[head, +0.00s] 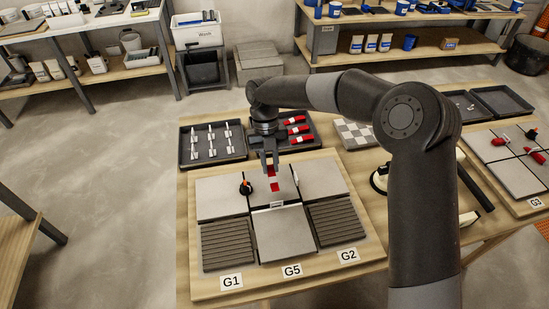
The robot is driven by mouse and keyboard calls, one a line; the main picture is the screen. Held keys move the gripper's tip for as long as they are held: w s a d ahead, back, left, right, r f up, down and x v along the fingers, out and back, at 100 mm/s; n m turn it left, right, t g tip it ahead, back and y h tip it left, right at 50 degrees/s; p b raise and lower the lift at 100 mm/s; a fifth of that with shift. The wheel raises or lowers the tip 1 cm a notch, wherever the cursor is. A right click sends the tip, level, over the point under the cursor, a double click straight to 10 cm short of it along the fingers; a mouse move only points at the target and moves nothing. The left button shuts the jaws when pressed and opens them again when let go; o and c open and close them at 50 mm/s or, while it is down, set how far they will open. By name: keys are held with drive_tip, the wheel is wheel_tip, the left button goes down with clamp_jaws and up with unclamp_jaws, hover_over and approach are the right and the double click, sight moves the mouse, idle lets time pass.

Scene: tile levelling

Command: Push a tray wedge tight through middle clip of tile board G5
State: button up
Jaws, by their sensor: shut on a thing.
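My gripper (269,162) points down over the middle of the tile board (195,285) and is shut on a red wedge (273,184). The wedge hangs steeply below the fingers, with a pale patch on its side. A small white clip (277,204) sits in the joint at the top edge of the grey tile above the G5 label (292,271). The wedge's lower end is close to this clip; I cannot tell whether it is in the clip's slot. More red wedges (298,130) lie in the dark tray (316,146) behind the board.
A dark tray of white clips (212,139) stands at the back left. Ribbed tiles lie by the G1 (231,282) and G2 (347,255) labels. Another board, G3 (535,202), lies right.

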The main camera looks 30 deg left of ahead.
sight(273, 184)
drive_tip(key=shift+f, duration=2.8)
drive_tip(key=shift+d, duration=0.1)
drive_tip(key=shift+s+d, duration=0.7)
drive_tip(key=shift+s, duration=0.05)
drive_tip(key=shift+s+d, duration=0.45)
drive_tip(key=shift+s, duration=0.05)
idle(0.4)
drive_tip(key=o, duration=0.9)
drive_tip(key=shift+o, duration=0.2)
drive_tip(key=shift+r, duration=0.1)
